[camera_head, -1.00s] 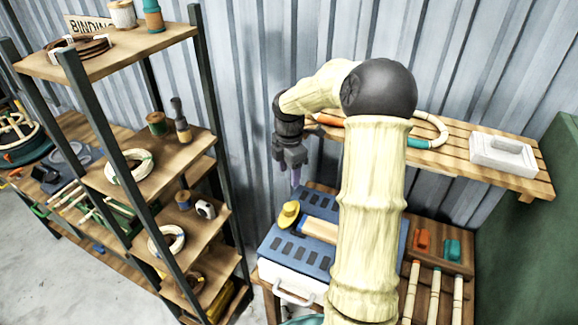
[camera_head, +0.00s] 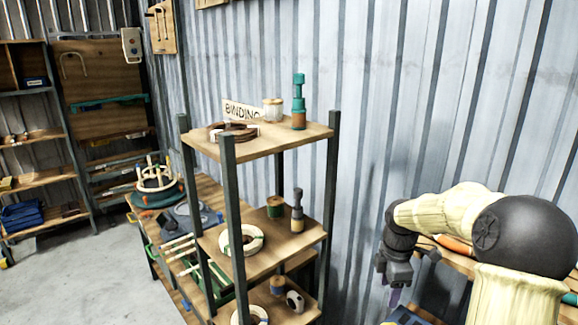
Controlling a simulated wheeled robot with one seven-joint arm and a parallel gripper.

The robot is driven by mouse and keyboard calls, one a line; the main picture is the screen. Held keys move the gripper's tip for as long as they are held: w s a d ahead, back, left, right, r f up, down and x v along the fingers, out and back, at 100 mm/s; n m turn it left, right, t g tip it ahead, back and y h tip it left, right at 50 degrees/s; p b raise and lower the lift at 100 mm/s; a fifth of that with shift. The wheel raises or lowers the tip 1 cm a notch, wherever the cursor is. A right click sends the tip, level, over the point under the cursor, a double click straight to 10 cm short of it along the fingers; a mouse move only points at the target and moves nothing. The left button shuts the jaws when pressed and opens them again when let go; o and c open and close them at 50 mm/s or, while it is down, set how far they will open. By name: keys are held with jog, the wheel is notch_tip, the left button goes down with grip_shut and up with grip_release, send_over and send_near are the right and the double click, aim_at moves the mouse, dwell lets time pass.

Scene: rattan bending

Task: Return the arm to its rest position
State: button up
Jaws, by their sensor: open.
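My arm (camera_head: 515,290), pale and bamboo-like with a dark round elbow, stands at the right edge of the head view. Its forearm reaches left from the elbow and its wrist bends down. My gripper (camera_head: 395,297) points downward at the lower right, left of the elbow, with nothing seen in it. Its fingertips are small and close to the bottom edge of the picture. The blue-topped box below it is mostly cut off by the frame.
A shelf rack (camera_head: 228,190) with a BINDING sign, spools and coils stands left of my gripper. A wooden bench (camera_head: 203,190) is behind it. A wall shelf (camera_head: 457,262) lies behind my arm. Open concrete floor (camera_head: 60,270) is at the far left.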

jog(key=s+a+f+m+t+b, duration=0.1)
jog(key=s+a+f+m, duration=0.1)
jog(key=s+a+m, duration=0.4)
jog(key=s+a+f+m+t, duration=0.1)
jog(key=s+a+f+m, duration=0.1)
jog(key=s+a+m, duration=0.4)
jog(key=s+m, duration=0.5)
jog(key=shift+s+a+f+b, duration=0.2)
jog(key=shift+s+a+b, duration=0.1)
jog(key=shift+s+b, duration=0.1)
